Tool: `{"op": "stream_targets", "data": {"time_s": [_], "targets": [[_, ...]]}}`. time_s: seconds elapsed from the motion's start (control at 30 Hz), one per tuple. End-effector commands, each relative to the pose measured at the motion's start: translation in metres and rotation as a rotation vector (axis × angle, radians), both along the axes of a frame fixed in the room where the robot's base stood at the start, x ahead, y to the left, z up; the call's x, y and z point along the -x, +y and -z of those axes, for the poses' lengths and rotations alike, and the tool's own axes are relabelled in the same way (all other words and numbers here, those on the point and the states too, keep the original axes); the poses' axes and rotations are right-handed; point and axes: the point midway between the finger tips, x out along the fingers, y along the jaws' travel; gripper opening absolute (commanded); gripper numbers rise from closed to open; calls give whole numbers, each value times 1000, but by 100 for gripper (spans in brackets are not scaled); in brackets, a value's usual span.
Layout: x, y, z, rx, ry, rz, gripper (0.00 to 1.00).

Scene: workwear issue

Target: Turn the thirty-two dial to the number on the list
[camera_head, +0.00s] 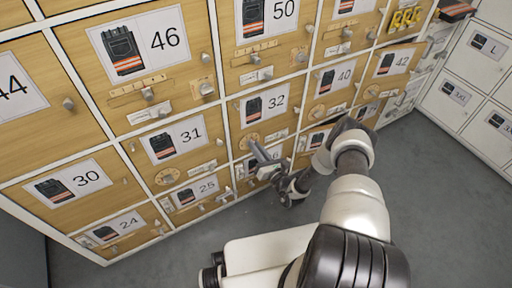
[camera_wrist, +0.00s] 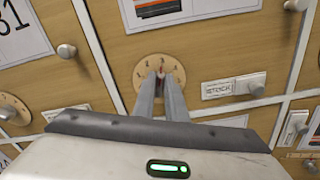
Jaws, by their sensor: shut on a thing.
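The drawer front marked 32 (camera_head: 265,104) is in the middle of the cabinet wall in the head view. Its round tan dial (camera_wrist: 150,72) has small numbers around the rim, too small to read surely. My gripper (camera_wrist: 161,80) points at the dial, its two fingers close together on the small knob at the dial's centre. A reddish mark shows between the fingertips. The fingers hide the knob and the lower part of the dial. In the head view my gripper (camera_head: 256,150) is at the lower left of the 32 front. I cannot make out the list.
Another dial (camera_wrist: 10,108) is at the left, on the neighbouring front. Fronts 31 (camera_head: 185,141) and 40 (camera_head: 335,77) flank 32. Grey floor (camera_head: 440,190) is clear at the right.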

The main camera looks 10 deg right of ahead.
Motion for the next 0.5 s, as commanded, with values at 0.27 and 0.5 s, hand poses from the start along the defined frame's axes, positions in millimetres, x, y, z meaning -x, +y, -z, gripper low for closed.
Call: {"op": "stream_targets", "data": {"time_s": [0.27, 0.5], "targets": [[0, 0, 0, 10, -3, 0, 0], [0, 1, -1, 98, -32, 0, 0]]}}
